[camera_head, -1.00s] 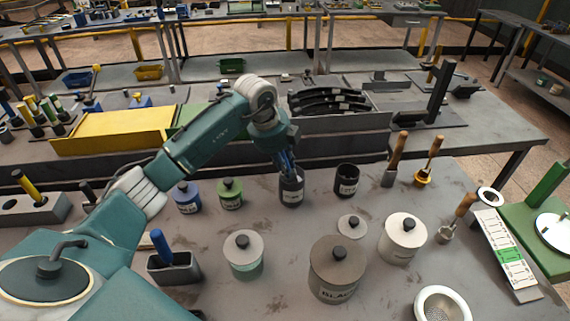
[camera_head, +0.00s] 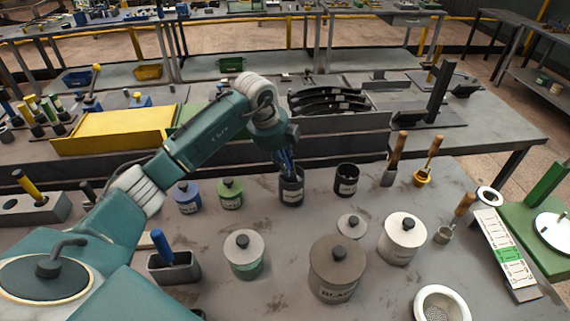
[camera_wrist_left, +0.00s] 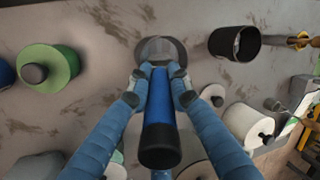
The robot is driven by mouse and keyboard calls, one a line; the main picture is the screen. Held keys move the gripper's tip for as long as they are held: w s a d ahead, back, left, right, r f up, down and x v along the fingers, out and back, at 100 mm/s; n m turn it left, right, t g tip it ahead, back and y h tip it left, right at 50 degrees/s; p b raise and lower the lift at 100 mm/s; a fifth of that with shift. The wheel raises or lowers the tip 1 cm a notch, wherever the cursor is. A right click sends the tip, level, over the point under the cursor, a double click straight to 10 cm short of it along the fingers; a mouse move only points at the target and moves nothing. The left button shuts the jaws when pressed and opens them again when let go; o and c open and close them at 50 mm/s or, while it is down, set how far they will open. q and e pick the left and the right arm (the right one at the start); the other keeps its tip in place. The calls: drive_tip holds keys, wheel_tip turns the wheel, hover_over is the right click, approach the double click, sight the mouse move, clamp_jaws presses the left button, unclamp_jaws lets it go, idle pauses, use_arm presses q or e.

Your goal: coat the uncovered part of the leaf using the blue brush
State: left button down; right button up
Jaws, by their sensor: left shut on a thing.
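My left gripper (camera_head: 288,168) is shut on the blue brush (camera_wrist_left: 160,112), gripping its blue handle with the dark butt toward the wrist camera. The brush's lower end is at a dark, labelled, open jar (camera_head: 291,190); the bristles are hidden. The jar's rim also shows beyond the fingers in the left wrist view (camera_wrist_left: 160,46). Several dark curved leaves (camera_head: 330,101) lie in a rack on the bench behind; I cannot tell which part of any leaf is uncovered. My right gripper is not in view.
A second dark jar (camera_head: 346,180) stands just right. Blue (camera_head: 187,200) and green (camera_head: 230,195) lidded pots stand left. Another blue-handled tool (camera_head: 161,246) sits in a grey holder. Large lidded pots (camera_head: 337,275) fill the front. A long bench wall (camera_head: 340,148) runs behind.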

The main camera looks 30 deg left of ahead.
use_arm(q)
drive_tip(key=shift+r+p, duration=1.15)
drive_tip(key=shift+r, duration=0.85)
drive_tip(key=shift+r+p, duration=0.7)
drive_tip(key=shift+r, duration=0.4)
drive_tip(key=shift+r+p, duration=1.45)
drive_tip(key=shift+r, duration=0.55)
drive_tip(key=shift+f, duration=0.1)
